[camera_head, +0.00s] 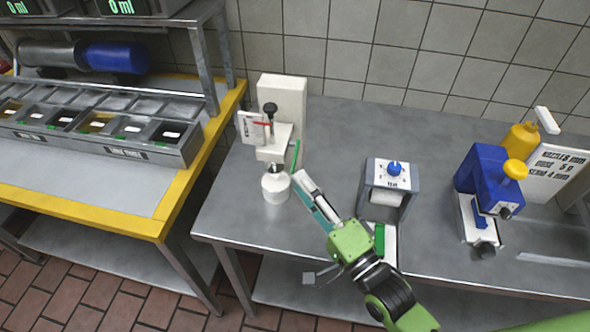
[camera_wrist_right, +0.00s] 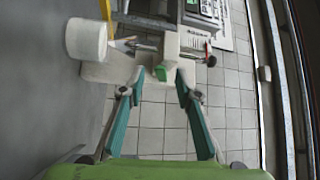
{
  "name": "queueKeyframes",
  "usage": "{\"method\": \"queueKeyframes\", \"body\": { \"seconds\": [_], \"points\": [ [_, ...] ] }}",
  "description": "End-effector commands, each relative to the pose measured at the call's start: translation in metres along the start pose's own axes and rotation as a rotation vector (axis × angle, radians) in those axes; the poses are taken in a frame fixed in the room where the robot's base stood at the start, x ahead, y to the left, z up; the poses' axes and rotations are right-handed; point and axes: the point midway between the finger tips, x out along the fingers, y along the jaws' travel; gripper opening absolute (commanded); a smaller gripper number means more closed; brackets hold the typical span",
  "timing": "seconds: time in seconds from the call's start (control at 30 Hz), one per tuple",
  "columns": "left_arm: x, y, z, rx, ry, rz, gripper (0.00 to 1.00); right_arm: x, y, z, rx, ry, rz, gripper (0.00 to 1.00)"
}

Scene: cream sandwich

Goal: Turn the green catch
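The green catch (camera_head: 295,155) is a thin upright strip on the right side of a white dispenser (camera_head: 283,100). In the right wrist view a small green piece (camera_wrist_right: 160,72), probably the catch, shows between the fingertips against the white body. My right gripper (camera_head: 308,184) is just to the right of and below the catch in the head view. In the wrist view its teal fingers (camera_wrist_right: 160,80) are spread apart, with nothing clearly clasped. Whether either fingertip touches the catch I cannot tell. My left gripper is out of view.
A white jar (camera_head: 276,185) stands below the dispenser's front, close to the gripper. A grey box with a blue knob (camera_head: 395,168) stands to the right. A blue press (camera_head: 484,180) stands farther right. A yellow-edged table (camera_head: 165,205) with bins is at left.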

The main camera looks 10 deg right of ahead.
Motion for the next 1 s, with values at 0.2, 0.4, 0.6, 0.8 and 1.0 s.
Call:
{"method": "queueKeyframes", "body": {
  "seconds": [0.2, 0.4, 0.6, 0.8, 1.0],
  "points": [
    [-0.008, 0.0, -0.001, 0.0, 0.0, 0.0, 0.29, 0.03, -0.001, 0.0, 0.001, 0.0, -0.001, 0.31],
    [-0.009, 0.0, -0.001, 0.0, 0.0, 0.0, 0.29, 0.038, 0.0, 0.0, 0.001, 0.0, 0.001, 0.31],
    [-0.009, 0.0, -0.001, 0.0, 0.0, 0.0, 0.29, 0.038, 0.0, 0.0, 0.001, 0.0, 0.001, 0.31],
    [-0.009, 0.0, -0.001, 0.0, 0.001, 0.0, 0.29, 0.038, 0.0, 0.0, 0.001, 0.0, 0.001, 0.0],
    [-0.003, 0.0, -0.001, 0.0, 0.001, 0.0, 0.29, 0.038, 0.004, 0.0, -0.008, -0.001, -0.008, 0.0]
  ]
}}
